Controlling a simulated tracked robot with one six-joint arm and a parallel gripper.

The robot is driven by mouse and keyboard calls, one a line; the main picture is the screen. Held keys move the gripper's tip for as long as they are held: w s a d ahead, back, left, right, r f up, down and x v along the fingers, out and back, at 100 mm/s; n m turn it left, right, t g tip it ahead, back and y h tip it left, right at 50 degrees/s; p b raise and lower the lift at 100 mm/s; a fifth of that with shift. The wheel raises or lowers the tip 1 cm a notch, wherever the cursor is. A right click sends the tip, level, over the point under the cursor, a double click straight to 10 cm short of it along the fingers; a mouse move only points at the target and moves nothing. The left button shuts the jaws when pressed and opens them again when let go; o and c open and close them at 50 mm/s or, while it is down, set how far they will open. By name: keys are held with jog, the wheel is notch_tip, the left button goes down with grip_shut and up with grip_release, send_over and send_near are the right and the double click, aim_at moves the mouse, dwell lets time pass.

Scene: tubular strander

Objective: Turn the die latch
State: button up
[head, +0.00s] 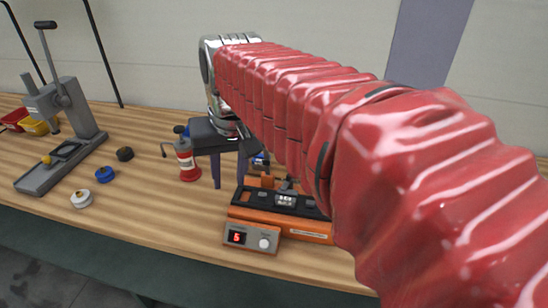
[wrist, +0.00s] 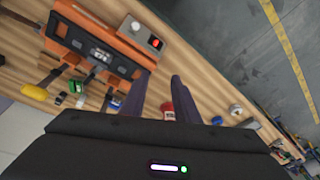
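I cannot pick out a die latch for certain. An orange machine (head: 282,215) with a red-lit display, a pale knob and a dark top with a small silver block stands on the bench. It also shows at upper left in the wrist view (wrist: 92,42). My gripper (head: 230,180) points down just behind and left of the machine, with its two dark fingers apart. In the wrist view my gripper (wrist: 161,77) shows a gap with nothing held in it. My arm hides the machine's right end in the head view.
A red and white oil can (head: 186,160) stands close left of my gripper. A grey lever press (head: 65,135) with a yellow-tipped part is at far left, with blue, white and black round pieces nearby. Tools, including a yellow handle (wrist: 35,92), lie beside the machine.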

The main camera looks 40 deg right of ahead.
jog(key=w+d+r+m+g+y, duration=0.1)
jog(key=w+d+m, duration=0.15)
jog(key=d, duration=0.35)
jog(key=w+d+r+m+g, duration=0.1)
jog(key=w+d+m+g, duration=0.15)
jog(key=d, duration=0.35)
jog(key=m+y, duration=0.3)
jog(key=m, duration=0.1)
send_over(288, 179)
jog(key=w+d, duration=0.3)
jog(key=d, duration=0.4)
notch_tip(288, 179, down, 2)
jog(key=shift+w+d+g, duration=0.1)
jog(key=shift+d+g, duration=0.1)
jog(key=shift+g, duration=0.25)
jog(key=x, duration=1.4)
jog(key=shift+a+r, duration=0.1)
grip_shut()
